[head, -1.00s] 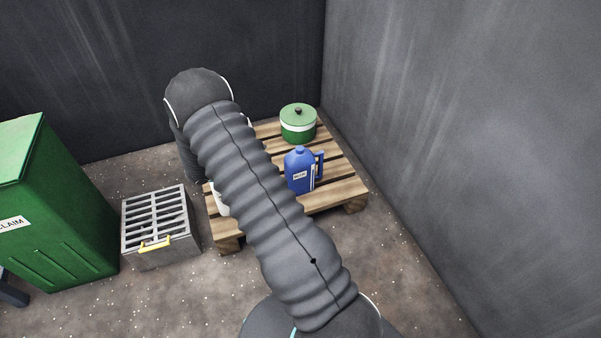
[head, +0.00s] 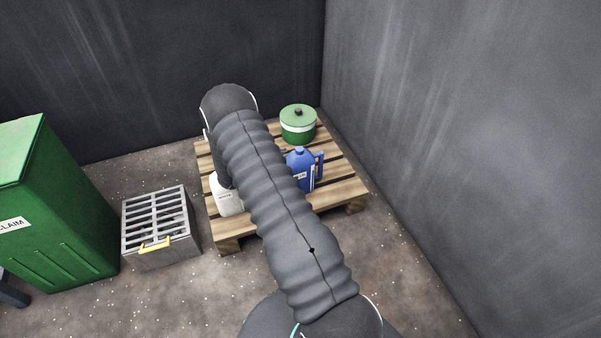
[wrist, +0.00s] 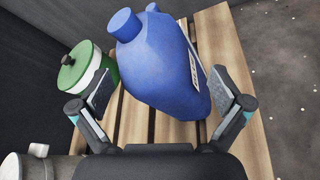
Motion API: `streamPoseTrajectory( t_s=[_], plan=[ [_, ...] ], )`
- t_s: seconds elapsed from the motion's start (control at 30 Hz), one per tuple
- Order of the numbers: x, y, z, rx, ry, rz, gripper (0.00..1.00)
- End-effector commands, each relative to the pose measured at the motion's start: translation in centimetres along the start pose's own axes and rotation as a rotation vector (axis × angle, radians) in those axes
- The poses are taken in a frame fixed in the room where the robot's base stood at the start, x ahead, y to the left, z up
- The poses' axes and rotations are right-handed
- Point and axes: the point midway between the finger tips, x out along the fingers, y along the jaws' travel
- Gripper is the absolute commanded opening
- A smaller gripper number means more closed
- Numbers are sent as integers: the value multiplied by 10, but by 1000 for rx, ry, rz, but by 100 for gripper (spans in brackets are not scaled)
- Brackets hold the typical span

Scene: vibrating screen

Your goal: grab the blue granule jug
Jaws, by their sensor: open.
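The blue granule jug (head: 302,168) stands on the wooden pallet (head: 343,190), partly hidden behind my arm in the head view. In the wrist view the blue jug (wrist: 165,65) fills the middle, with its cap at the upper left and a white label on its right side. My gripper (wrist: 160,105) is open in the wrist view, one finger on each side of the jug's lower part. The left finger is apart from the jug; the right finger is close to it, and I cannot tell whether it touches. My gripper is hidden behind my arm in the head view.
A green pot with a white band (head: 298,124) stands behind the jug on the pallet. A white container (head: 227,194) stands at the pallet's left. A grey grated box (head: 158,225) and a green bin (head: 60,215) are further left. Dark walls close off the back and right.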

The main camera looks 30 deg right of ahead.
Motion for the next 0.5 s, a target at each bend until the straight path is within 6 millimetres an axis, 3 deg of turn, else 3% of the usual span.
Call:
streamPoseTrajectory(
  t_s=[0.3,0.5],
  plan=[
    [40,1,0,1,-2,-3,100],
    [50,1,-1,0,0,0,100]
  ],
)
